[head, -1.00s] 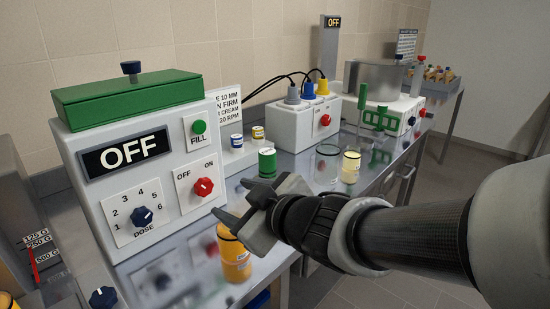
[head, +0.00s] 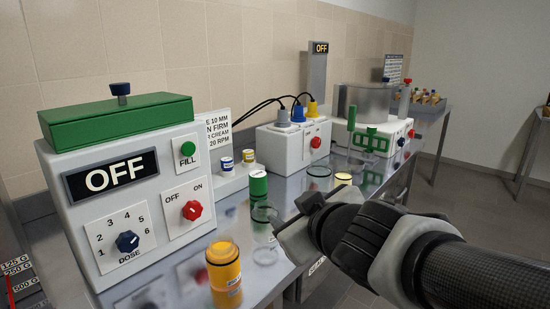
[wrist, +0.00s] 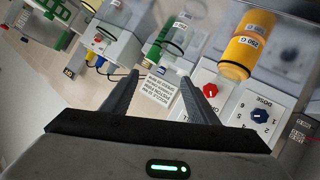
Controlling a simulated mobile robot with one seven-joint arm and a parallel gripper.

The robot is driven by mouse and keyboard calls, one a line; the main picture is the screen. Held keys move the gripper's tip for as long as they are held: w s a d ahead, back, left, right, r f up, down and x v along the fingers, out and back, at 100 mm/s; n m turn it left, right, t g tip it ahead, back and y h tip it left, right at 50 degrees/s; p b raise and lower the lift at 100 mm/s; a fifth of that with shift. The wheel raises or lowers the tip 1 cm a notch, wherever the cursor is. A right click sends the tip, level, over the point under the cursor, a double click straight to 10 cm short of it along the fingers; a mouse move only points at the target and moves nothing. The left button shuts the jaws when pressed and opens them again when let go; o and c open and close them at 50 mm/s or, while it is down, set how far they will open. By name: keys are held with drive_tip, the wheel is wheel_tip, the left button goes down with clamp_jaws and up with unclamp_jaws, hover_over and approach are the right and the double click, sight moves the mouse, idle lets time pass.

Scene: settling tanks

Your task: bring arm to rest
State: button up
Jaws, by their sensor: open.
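My gripper (head: 295,222) is in the head view, right of centre, in front of the bench edge. In the wrist view its two fingers (wrist: 163,88) stand apart with nothing between them. Behind them is a white card with printed lines (wrist: 158,90). My arm reaches in from the lower right of the head view. The gripper touches nothing that I can see.
A white dosing machine (head: 85,200) reading OFF stands at left. A yellow-orange jar (head: 225,275), a green jar (head: 258,187) and a clear glass jar (head: 264,245) stand on the steel bench. A socket box (head: 285,147) and a grey tank (head: 366,103) stand farther back. Floor at right is clear.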

drive_tip(key=s+d+f+m+g+h, duration=0.2)
drive_tip(key=s+d+m+h, duration=0.25)
drive_tip(key=d, duration=0.55)
drive_tip(key=s+f+m+g, duration=0.4)
drive_tip(key=s+g, duration=0.1)
drive_tip(key=s, duration=0.6)
wheel_tip(320, 180, up, 28)
drive_tip(key=p, duration=2.8)
drive_tip(key=shift+w+d+f+y, duration=0.15)
drive_tip(key=shift+d+f+y, duration=0.05)
drive_tip(key=shift+d+y, duration=0.25)
